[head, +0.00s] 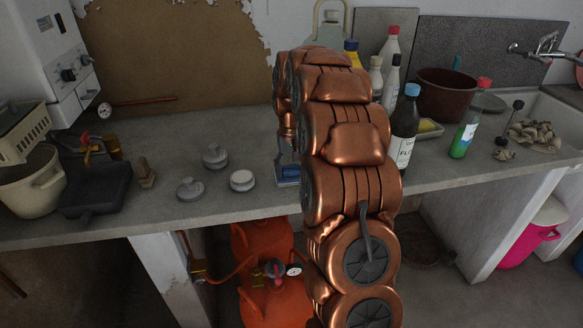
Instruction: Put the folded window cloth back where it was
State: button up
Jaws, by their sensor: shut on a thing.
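My copper-coloured arm crosses the middle of the head view and hides most of my gripper (285,152). The gripper points down at the counter, just left of the arm links. A small blue and grey thing (287,172), which looks like the folded window cloth, shows at its fingertips. The gripper is shut on it. The cloth is low over the counter; whether it touches the surface cannot be told. Its right side is hidden by my arm.
Three grey lidded weights (241,180) sit on the grey counter (150,214) left of my gripper. A dark tray (96,190) and cream pot (33,180) stand further left. Bottles (404,135), a brown basin (446,98) and a sink are right. Orange gas cylinders (275,300) stand below.

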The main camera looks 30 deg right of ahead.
aim_at(291, 169)
jog(key=o, duration=1.1)
jog(key=shift+r+b, duration=1.3)
jog(key=shift+r, duration=4.7)
